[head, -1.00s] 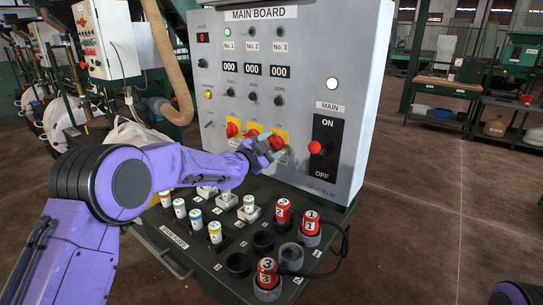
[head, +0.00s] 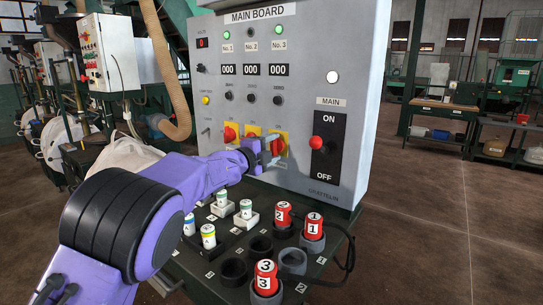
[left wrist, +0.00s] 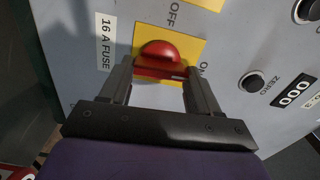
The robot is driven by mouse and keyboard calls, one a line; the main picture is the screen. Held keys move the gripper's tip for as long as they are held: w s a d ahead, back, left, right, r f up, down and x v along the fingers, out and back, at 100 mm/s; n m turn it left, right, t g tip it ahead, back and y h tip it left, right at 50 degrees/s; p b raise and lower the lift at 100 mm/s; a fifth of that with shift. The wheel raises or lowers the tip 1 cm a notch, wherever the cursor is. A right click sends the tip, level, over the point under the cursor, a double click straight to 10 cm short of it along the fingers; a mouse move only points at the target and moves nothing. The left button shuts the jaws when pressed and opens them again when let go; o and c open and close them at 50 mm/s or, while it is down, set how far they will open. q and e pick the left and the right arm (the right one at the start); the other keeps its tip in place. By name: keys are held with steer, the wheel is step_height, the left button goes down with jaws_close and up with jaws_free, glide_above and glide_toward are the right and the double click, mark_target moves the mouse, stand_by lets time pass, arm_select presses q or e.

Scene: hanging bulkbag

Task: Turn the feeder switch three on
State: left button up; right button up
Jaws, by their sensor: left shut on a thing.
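Feeder switch three is a red knob (head: 277,146) on the right-hand yellow plate (head: 283,135) of the main board. My left gripper (head: 267,149) is at this switch, shut on the knob. The lamp for No. 1 (head: 226,32) is also green, and No. 2 (head: 251,32) is dark. My right gripper is not in view.
Two other red switches, one (head: 230,132) and two (head: 253,132), stand close to the left. A red main lever (head: 317,142) is at the right. Red numbered plugs (head: 314,226) and white-bodied pieces (head: 246,209) stand on the dark shelf below.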

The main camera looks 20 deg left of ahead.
arm_select(q)
steer(key=shift+m, duration=0.5)
steer(key=o, duration=1.1)
steer(key=shift+c, duration=0.2)
steer(key=b+v, duration=0.3)
steer(key=v, duration=0.7)
steer(key=shift+s, duration=0.25)
